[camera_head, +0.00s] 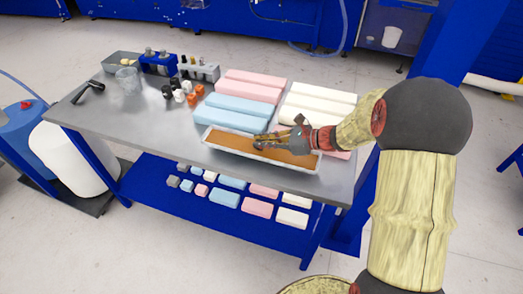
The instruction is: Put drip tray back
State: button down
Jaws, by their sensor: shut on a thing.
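The drip tray (228,145) is a long, shallow tray with a pale rim and a brown inside. It is at the front edge of the grey metal table, right of the middle. My gripper (262,142) reaches in from the right, over the tray's far long side, and is shut on the tray. The exact contact of the fingers on the rim is too small to see. I cannot tell whether the tray rests on the table or is held slightly above it.
Blue, pink and white foam blocks (238,112) lie close behind the tray. Small bottles, orange pieces (196,101), a clear beaker (127,79) and racks stand at the table's back left. The left front of the tabletop (130,115) is clear. More foam blocks lie on the blue lower shelf (150,185).

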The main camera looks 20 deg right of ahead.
aim_at(263, 149)
jog(key=f, duration=0.1)
jog(key=f+b, duration=0.2)
jog(key=shift+w+f, duration=0.25)
jog(key=shift+f, duration=0.15)
jog(key=shift+r, duration=0.1)
jog(key=c, duration=2.4)
grip_release()
jog(key=shift+f, duration=0.2)
jog(key=o, duration=0.4)
jog(key=shift+c, duration=0.2)
jog(key=shift+o, duration=0.6)
